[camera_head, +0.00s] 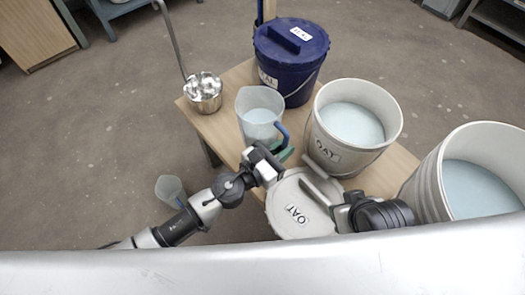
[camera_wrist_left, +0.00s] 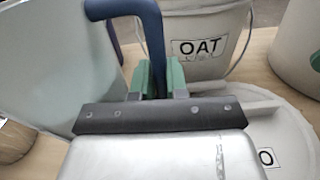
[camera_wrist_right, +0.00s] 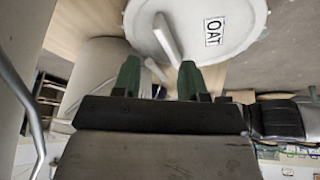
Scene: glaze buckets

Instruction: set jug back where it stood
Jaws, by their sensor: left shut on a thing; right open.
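A translucent jug (camera_head: 258,108) with a blue handle and pale blue glaze inside is over the table between the ladle pot and the open OAT bucket. My left gripper (camera_head: 281,150) is shut on its handle. In the left wrist view the handle (camera_wrist_left: 152,40) runs between the green fingers, with the jug body (camera_wrist_left: 50,65) at left. I cannot tell whether the jug's base touches the table. My right gripper (camera_wrist_right: 160,80) is open and empty, near the lid marked OAT (camera_wrist_right: 235,25). A second jug (camera_head: 171,190) stands lower, left of the table.
A lidded dark blue bucket (camera_head: 290,62) stands behind the jug. The open OAT bucket (camera_head: 352,122) and another open bucket (camera_head: 470,180) hold pale blue glaze. A metal pot (camera_head: 204,92) with a ladle stands at the table's left corner. The OAT lid (camera_head: 290,215) lies at front.

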